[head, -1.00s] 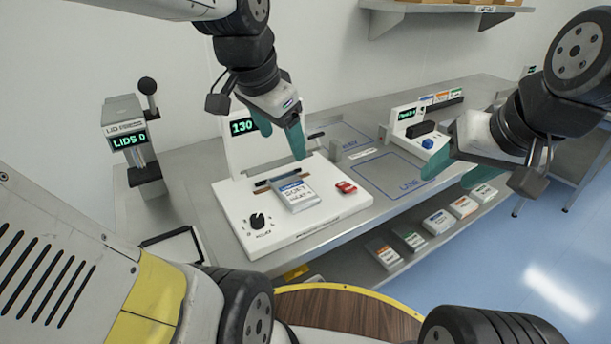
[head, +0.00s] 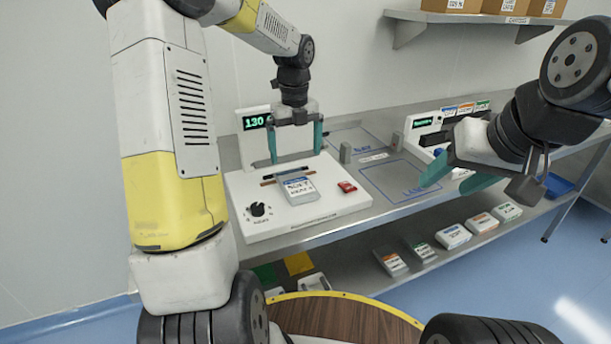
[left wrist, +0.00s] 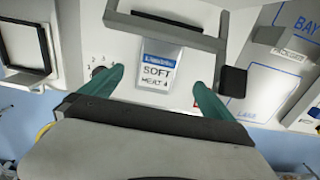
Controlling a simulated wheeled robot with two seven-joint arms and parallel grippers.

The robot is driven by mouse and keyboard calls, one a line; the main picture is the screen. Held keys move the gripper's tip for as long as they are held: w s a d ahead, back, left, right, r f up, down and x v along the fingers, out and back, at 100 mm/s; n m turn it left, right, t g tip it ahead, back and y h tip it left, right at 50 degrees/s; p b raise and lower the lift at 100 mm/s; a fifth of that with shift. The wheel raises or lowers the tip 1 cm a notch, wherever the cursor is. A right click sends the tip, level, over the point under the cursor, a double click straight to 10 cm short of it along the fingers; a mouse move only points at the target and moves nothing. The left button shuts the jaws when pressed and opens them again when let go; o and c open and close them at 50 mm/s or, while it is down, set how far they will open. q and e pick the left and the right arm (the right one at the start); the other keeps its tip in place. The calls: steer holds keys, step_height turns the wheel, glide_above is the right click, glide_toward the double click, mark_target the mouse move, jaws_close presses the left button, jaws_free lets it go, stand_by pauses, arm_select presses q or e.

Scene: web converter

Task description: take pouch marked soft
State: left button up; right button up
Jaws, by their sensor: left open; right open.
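The pouch marked SOFT (head: 299,188) is silver-white with a blue band at the top. It lies on the white sealing machine (head: 245,220), just in front of the dark sealing slot. In the left wrist view the pouch (left wrist: 158,68) shows "SOFT" and "HEAT 4". My left gripper (head: 296,160) is open, pointing down above and behind the pouch, and empty. In the left wrist view its teal fingers (left wrist: 158,88) stand to either side of the pouch, apart from it. My right gripper (head: 445,185) is open and empty, over the right part of the table near the outlined LANE area.
The machine carries a dial (head: 257,209), a red item (head: 347,187) and a display reading 130 (head: 257,121). Several pouches, including a blue-marked one (head: 453,236), lie on the lower shelf. Boxes stand on a wall shelf (head: 480,17).

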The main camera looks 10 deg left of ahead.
mark_target(296, 182)
arm_select(q)
step_height(296, 182, down, 10)
steer(key=shift+s+r, duration=0.1)
steer(key=shift+s, duration=0.05)
stand_by(0.3)
steer(key=c, duration=1.4)
